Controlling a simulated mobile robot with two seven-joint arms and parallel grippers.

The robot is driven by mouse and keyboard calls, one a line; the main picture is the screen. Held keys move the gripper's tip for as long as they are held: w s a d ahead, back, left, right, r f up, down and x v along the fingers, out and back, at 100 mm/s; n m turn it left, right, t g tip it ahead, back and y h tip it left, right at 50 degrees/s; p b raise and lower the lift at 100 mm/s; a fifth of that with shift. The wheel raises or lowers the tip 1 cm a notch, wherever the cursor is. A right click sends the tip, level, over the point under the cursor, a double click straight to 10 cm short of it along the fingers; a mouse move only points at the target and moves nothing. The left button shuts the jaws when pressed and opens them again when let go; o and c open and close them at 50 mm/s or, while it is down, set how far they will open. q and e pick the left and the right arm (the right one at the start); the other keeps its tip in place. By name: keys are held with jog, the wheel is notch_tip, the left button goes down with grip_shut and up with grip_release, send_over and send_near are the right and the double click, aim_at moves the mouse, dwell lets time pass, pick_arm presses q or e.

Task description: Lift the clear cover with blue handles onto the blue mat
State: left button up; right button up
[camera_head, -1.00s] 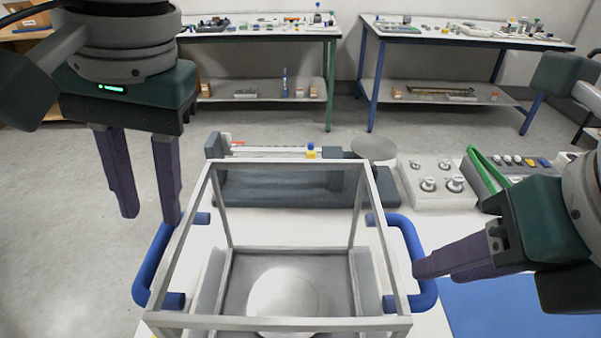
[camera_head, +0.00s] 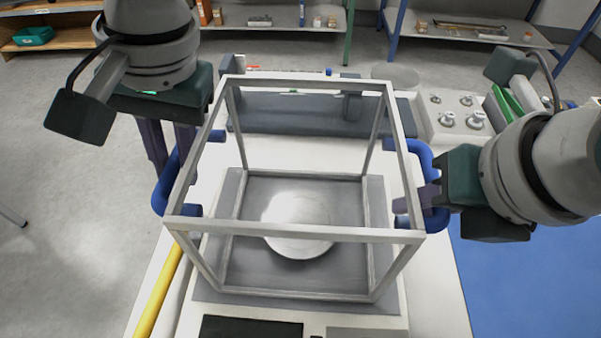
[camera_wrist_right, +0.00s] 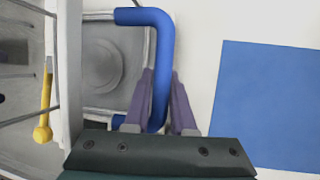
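The clear cover (camera_head: 292,234) is a grey box frame with clear walls. It stands upright around a balance with a round metal pan (camera_head: 298,222). Its left blue handle (camera_head: 159,197) and right blue handle (camera_head: 424,155) stick out at the sides. My left gripper (camera_head: 172,165) points down at the left handle, fingers on either side of it; whether they press on it is hidden. My right gripper (camera_head: 412,200) reaches in from the right. The blue mat (camera_head: 520,275) lies at right.
Behind the cover are a dark grey block (camera_head: 290,118) and a pale tray of metal weights (camera_head: 450,125). A yellow bar (camera_head: 158,295) runs along the table's left front. The blue mat's visible part is clear.

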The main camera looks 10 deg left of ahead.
pick_arm(q)
grip_shut()
pick_arm(e)
grip_shut()
dwell(0.9)
